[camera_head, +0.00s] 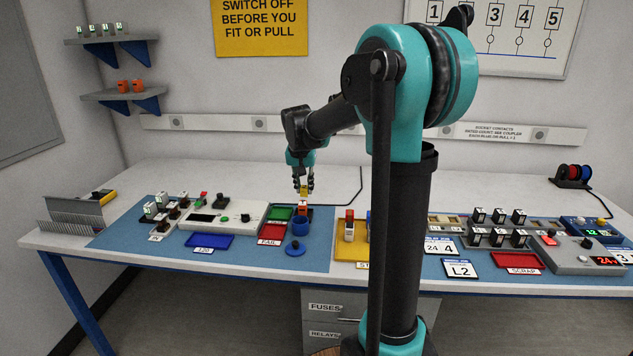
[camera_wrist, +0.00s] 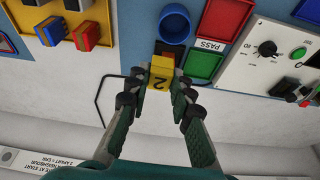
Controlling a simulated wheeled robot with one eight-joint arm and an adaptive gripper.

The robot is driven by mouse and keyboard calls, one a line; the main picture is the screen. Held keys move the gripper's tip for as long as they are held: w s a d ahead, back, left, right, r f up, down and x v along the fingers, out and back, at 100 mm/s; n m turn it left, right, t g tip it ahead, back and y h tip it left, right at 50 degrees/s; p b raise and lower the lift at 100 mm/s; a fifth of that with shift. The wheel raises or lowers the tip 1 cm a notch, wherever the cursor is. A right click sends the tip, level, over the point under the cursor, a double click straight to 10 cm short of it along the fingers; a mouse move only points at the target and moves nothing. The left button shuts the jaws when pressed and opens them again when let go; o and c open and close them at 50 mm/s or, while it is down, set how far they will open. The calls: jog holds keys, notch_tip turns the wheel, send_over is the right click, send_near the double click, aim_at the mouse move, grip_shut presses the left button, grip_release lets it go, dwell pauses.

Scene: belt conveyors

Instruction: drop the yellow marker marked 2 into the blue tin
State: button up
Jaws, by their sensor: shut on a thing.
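The yellow marker marked 2 (camera_wrist: 160,86) is between the fingers of my gripper (camera_wrist: 160,95), which is shut on it. In the head view my gripper (camera_head: 303,186) is above the back of the blue mat, with the yellow piece at its tips. An orange-red part shows just beyond the marker; I cannot tell whether they touch. The round blue tin (camera_head: 301,228) stands open just in front of the gripper on the mat. In the wrist view the blue tin (camera_wrist: 174,24) is above the marker, apart from it.
A round blue lid-like piece (camera_head: 295,248) lies in front of the tin. The green PASS tray (camera_wrist: 203,65) and red FAIL tray (camera_head: 271,233) are left of the tin in the head view. A yellow tray (camera_head: 349,252) with upright blocks is to the right.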

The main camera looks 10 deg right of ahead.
aim_at(304, 195)
jog(key=shift+f, duration=2.85)
jog(key=o, duration=0.9)
jog(key=shift+c, duration=0.2)
jog(key=v, duration=1.2)
